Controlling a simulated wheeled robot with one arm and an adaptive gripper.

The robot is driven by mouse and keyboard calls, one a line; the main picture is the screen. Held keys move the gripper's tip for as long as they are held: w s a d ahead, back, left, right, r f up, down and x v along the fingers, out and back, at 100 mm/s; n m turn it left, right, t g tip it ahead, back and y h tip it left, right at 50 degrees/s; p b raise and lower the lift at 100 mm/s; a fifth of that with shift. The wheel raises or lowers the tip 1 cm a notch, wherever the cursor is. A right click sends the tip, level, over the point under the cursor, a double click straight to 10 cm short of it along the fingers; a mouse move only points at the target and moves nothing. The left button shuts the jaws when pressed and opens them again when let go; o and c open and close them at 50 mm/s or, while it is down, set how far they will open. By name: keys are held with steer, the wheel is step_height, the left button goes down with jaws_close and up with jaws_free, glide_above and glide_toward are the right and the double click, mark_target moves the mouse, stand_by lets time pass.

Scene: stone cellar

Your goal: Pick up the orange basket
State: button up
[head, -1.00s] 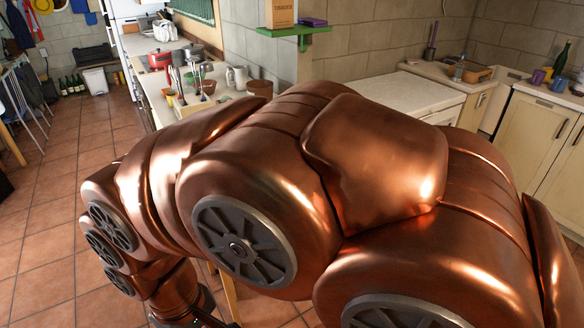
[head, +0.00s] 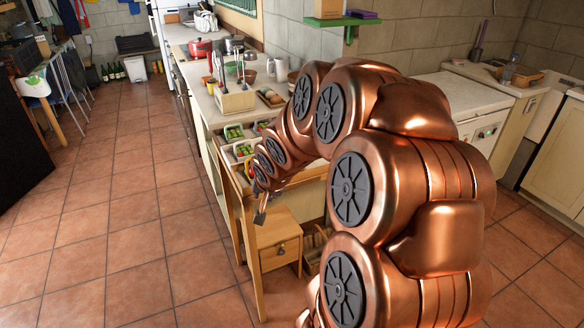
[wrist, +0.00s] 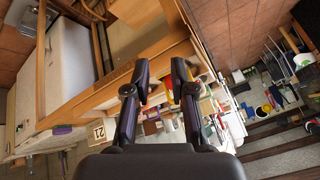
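An orange-brown basket or tray (head: 522,76) sits on the far counter at the right of the head view, beside a bottle. It is small there, and I cannot tell for certain that it is the orange basket. My gripper (head: 261,207) hangs at the end of my copper arm, near the wooden table with the open drawers, well apart from that basket. In the wrist view my gripper (wrist: 160,82) shows two black fingers spread apart with nothing between them. I cannot make out the basket in the wrist view.
A wooden cabinet (head: 278,243) stands under the long counter. Green-lined trays of produce (head: 243,149) sit by the counter's edge, near my arm. A red pot (head: 200,48) and a utensil holder (head: 235,98) stand on the counter. The tiled floor (head: 110,220) at left is clear.

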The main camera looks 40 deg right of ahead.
steer(key=w+d+f+m+t+b, duration=0.15)
steer(key=d+m+t, duration=0.35)
steer(key=d, duration=0.5)
steer(key=w+d+m+t+b, duration=0.1)
steer(key=w+d+m+t, duration=0.3)
steer(key=d, duration=0.7)
steer(key=shift+m+h, duration=0.3)
steer(key=shift+m, duration=0.4)
steer(key=shift+p+x, duration=0.55)
steer(key=shift+x, duration=2.6)
steer(key=shift+d, duration=0.15)
steer(key=shift+c, duration=0.4)
jaws_close()
